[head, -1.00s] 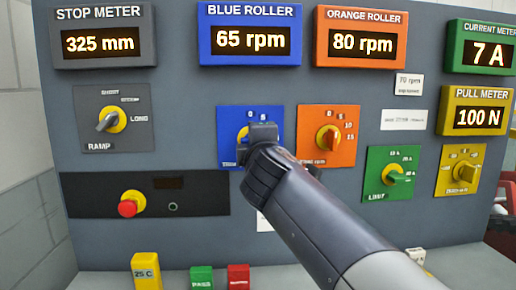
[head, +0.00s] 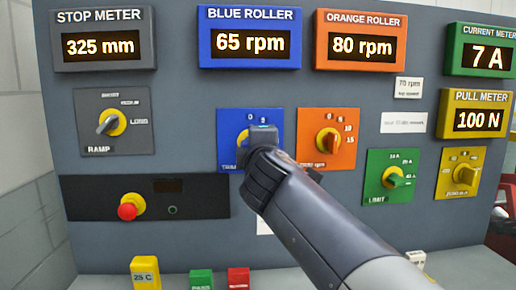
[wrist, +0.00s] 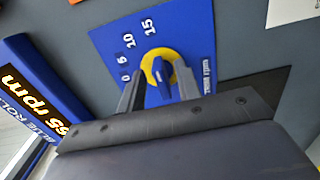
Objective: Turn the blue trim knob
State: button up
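The blue trim knob (wrist: 164,76) shows in the wrist view as a dark blue handle on a yellow ring, on a blue plate (wrist: 105,40) marked 0, 10 and 15. My gripper (wrist: 160,72) is open, with one finger on each side of the knob and gaps visible beside it. I cannot tell whether the fingertips reach past the knob's face. In the head view my gripper (head: 263,136) hides the knob; part of the blue plate (head: 231,122) shows around it. The blue roller display (head: 250,40) reads 65 rpm.
An orange knob (head: 331,139) sits close to the right of my gripper. Green (head: 395,180) and yellow (head: 465,174) knobs are farther right. A grey ramp knob (head: 110,123) and a red button (head: 127,211) are at the left. Small blocks stand below the panel.

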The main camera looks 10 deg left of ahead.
jog(key=v, duration=1)
jog(key=shift+s+b, duration=0.35)
jog(key=shift+b, duration=0.1)
jog(key=shift+w, duration=0.1)
jog(key=p+x, duration=0.1)
jog(key=x, duration=0.9)
jog(key=shift+w, duration=0.35)
jog(key=shift+a+r+n+p, duration=0.1)
jog(key=shift+r+n+p, duration=0.05)
jog(key=shift+n+p, duration=1.3)
jog(key=shift+a+r+n+p, duration=0.1)
jog(key=shift+r+n+p, duration=0.05)
jog(key=shift+n+p, duration=1.2)
jog(key=shift+r+n+p, duration=0.15)
jog(key=shift+n+p, duration=0.9)
jog(key=shift+n, duration=0.75)
